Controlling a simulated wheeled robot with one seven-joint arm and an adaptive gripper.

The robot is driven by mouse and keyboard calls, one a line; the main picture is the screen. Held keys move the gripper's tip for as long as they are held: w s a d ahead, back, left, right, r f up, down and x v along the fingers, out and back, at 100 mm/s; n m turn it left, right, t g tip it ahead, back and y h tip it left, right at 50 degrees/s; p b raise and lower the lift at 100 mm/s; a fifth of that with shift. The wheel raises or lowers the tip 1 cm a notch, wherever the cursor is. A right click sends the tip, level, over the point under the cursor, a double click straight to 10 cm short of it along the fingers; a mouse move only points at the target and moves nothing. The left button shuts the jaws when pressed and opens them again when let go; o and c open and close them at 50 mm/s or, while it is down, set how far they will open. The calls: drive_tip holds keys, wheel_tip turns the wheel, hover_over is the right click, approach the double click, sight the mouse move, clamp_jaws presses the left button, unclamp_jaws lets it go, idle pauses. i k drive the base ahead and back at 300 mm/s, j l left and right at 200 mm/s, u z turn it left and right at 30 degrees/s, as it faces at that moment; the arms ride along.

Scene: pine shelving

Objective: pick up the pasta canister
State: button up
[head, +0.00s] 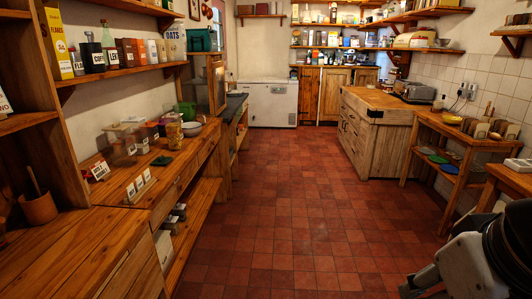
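A clear jar with yellowish contents (174,133) stands upright on the wooden counter at the left, toward its far end. It looks like the pasta canister, but it is too small for me to read any label. Part of my arm (465,270) shows at the bottom right corner, far from the jar across the floor. The fingers of my gripper cannot be made out in this view.
Several small containers (143,143) crowd the counter beside the jar, with a white bowl (191,128) behind. A shelf (110,75) of boxes and bottles hangs above. A butcher-block island (374,130) stands at right. The tiled floor (275,215) between is clear.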

sight(171, 111)
drive_tip(key=i+u, duration=0.1)
drive_tip(key=i, duration=0.5)
drive_tip(key=i+l+u, duration=0.15)
drive_tip(key=i, duration=0.45)
drive_tip(key=i+l+u, duration=0.1)
drive_tip(key=i, duration=0.5)
drive_tip(key=i+l+u, duration=0.25)
drive_tip(key=i+u, duration=0.2)
drive_tip(key=i+l+u, duration=0.95)
drive_tip(key=k+l, duration=0.05)
drive_tip(key=k, duration=0.05)
